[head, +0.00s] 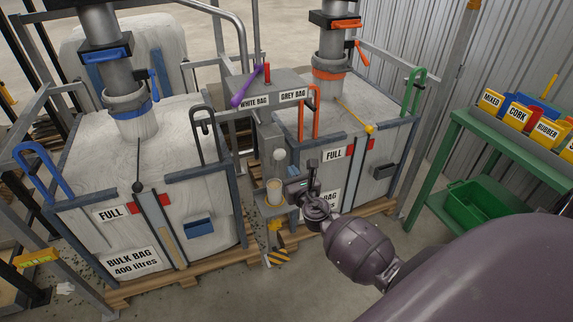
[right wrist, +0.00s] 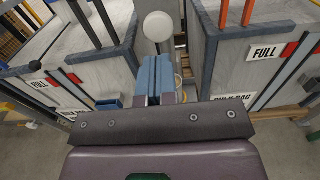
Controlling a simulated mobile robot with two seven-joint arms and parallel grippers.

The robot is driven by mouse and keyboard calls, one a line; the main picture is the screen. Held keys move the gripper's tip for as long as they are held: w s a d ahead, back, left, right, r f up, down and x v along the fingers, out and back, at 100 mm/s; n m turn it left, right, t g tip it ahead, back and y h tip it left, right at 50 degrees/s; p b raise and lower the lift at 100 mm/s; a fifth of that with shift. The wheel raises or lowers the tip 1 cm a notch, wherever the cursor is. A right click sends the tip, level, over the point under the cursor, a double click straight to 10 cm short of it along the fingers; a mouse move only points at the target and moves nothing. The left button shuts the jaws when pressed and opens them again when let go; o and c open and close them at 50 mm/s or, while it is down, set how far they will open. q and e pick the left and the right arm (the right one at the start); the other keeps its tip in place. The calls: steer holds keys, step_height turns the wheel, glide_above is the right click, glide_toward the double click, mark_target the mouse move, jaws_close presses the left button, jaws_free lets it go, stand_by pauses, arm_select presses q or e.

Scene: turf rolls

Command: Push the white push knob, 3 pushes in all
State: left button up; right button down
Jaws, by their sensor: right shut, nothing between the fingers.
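The white push knob (head: 279,155) is a pale round ball above a small stand between the two big bags. It also shows in the right wrist view (right wrist: 158,26), just beyond the fingertips. My right gripper (head: 292,186) is in front of the stand, to the right of and lower in the picture than the knob. In the right wrist view its blue fingers (right wrist: 154,73) are together with nothing between them. A gap seems to show between fingertips and knob, but I cannot tell its depth. My left gripper is not in view.
A white bulk bag (head: 90,165) in a frame stands left, and a grey bag (head: 345,130) stands right. A pale cylinder (head: 274,191) sits below the knob. A grey box (head: 262,95) with a purple lever is behind. A green bench (head: 440,150) with bins is at right.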

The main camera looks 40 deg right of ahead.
steer(key=shift+v, duration=2.6)
steer(key=shift+w, duration=0.1)
steer(key=s+a+f+m+g+y, duration=0.1)
steer(key=s+a+f+m+g, duration=0.1)
steer(key=s+m, duration=0.5)
steer(key=s+a+f+m+g+y, duration=0.1)
steer(key=s+a+f+m, duration=0.3)
steer(key=s+m, duration=0.4)
steer(key=s+a+f+m+g+y, duration=0.1)
steer(key=s+a+f+m+g, duration=0.2)
steer(key=m, duration=1.4)
steer(key=s+a, duration=0.1)
steer(key=s, duration=0.3)
steer(key=shift+s+a+f+y, duration=0.3)
steer(key=shift+f+y, duration=0.1)
